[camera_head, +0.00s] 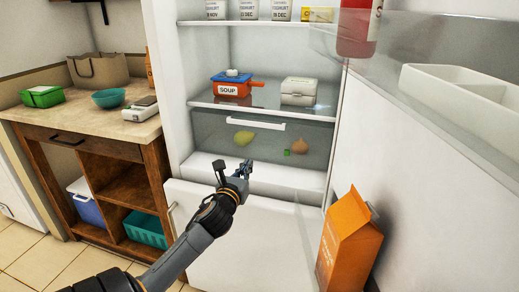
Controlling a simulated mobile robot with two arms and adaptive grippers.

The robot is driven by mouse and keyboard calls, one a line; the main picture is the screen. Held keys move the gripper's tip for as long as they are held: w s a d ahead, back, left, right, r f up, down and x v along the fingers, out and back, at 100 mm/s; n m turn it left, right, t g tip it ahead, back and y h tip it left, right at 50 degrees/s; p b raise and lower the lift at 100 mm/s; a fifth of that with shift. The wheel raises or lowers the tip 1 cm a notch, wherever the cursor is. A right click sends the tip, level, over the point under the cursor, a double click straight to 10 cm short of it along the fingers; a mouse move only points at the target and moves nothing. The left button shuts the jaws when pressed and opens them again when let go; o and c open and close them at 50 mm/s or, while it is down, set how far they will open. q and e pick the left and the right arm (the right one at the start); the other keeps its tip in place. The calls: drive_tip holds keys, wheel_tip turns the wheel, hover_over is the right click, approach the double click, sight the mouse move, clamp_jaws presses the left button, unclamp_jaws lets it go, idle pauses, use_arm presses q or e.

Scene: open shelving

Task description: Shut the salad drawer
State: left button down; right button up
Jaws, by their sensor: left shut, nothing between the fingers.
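The salad drawer (220,128) is a clear, see-through drawer with a white handle bar (258,124), low in the open fridge (168,75). A yellow-green item (243,138) and a brownish onion-like item (299,146) show through its front. I cannot tell for sure how far the drawer stands out. My left gripper (243,169) is shut and empty, in front of and just below the drawer front. I cannot tell whether it touches the drawer. My right gripper is not in view.
The fridge door (430,180) stands open at right with a white door bin (470,95). An orange carton (349,245) stands near its foot. A white lower front (240,255) lies below my left gripper. A soup pot (231,88) and white box (299,92) sit above the drawer. A counter (80,118) stands left.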

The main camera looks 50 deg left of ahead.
sight(262, 142)
use_arm(q)
drive_tip(key=b+x, duration=0.2)
drive_tip(key=x, duration=0.9)
drive_tip(key=shift+w+a+f, duration=0.1)
drive_tip(key=shift+w+f, duration=0.05)
drive_tip(key=shift+w, duration=0.25)
drive_tip(key=shift+w+a, duration=0.35)
drive_tip(key=shift+w, duration=0.25)
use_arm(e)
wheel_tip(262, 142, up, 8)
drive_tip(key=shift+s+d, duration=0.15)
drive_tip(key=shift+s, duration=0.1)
